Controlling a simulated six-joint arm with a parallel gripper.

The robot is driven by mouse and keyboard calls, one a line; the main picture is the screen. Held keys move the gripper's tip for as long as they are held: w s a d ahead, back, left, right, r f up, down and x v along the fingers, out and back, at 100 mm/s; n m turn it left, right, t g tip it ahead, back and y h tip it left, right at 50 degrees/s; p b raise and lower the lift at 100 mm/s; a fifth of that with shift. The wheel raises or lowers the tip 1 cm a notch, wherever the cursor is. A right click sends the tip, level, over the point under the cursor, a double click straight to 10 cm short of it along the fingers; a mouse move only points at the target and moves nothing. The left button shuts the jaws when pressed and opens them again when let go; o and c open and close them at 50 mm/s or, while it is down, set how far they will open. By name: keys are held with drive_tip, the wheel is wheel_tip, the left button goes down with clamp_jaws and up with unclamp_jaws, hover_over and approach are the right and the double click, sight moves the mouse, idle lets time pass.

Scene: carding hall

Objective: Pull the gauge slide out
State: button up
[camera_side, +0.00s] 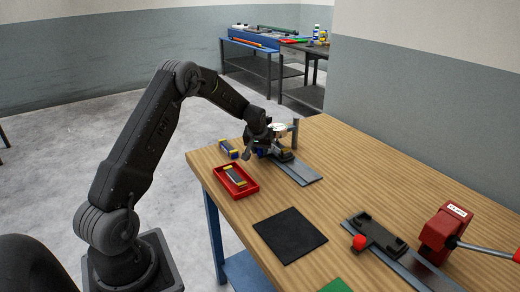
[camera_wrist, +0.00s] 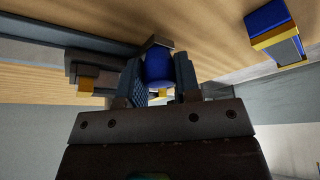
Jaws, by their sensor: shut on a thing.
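The knob seems to belong to the gauge slide, but the slide's body is mostly hidden behind my gripper. I cannot tell how far the slide stands out.
A blue, yellow and grey block (camera_side: 228,149) lies near the table's left edge; a similar one (camera_side: 235,175) lies in a red tray (camera_side: 251,188). A black mat (camera_side: 290,236), a rail carriage with a red knob (camera_side: 360,242) and a red levered device (camera_side: 445,228) stand nearer.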

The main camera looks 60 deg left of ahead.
clamp_jaws()
drive_tip(key=d, duration=1.2)
drive_tip(key=shift+d, duration=0.3)
drive_tip(key=o, duration=0.9)
unclamp_jaws()
drive_tip(key=v, duration=1.4)
